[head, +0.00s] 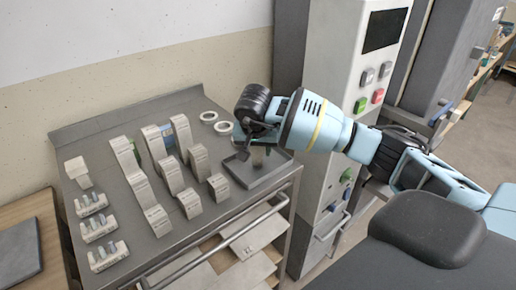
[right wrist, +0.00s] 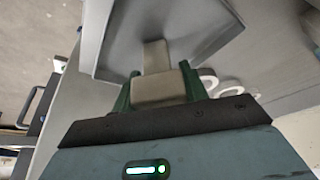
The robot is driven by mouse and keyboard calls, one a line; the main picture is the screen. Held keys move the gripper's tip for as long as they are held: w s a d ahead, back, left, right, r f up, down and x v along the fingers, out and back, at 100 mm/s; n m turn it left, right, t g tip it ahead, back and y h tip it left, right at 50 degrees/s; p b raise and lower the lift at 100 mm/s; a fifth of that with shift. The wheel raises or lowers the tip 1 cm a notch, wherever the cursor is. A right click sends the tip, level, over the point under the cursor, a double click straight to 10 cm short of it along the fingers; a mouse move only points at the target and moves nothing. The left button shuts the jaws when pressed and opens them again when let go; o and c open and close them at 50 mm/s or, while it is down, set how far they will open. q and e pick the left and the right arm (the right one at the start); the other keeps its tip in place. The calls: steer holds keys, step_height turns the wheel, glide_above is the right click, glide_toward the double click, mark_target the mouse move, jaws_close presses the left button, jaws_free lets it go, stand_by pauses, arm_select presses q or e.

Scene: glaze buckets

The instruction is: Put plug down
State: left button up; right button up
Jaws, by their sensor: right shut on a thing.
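A pale beige plug (head: 258,158) is in my right gripper (head: 258,143), over a shallow grey tray (head: 278,172) at the right end of the metal table. In the right wrist view the plug (right wrist: 156,58) sticks out between the two green fingers of my right gripper (right wrist: 158,86), which are shut on its wider part. The tray (right wrist: 118,42) lies beyond the plug's narrow end. I cannot tell whether the plug touches the tray floor. The gripper hides part of the plug in the head view. My left gripper is not in view.
Several beige-grey blocks (head: 188,203) stand in rows left of the tray, and holders with small pegs (head: 101,228) stand at the far left. Two white rings (head: 223,127) lie behind the tray. A white control cabinet (head: 335,75) stands right of the table.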

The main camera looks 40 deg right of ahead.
steer(key=shift+f, duration=0.15)
steer(key=o, duration=1)
steer(key=v, duration=1.2)
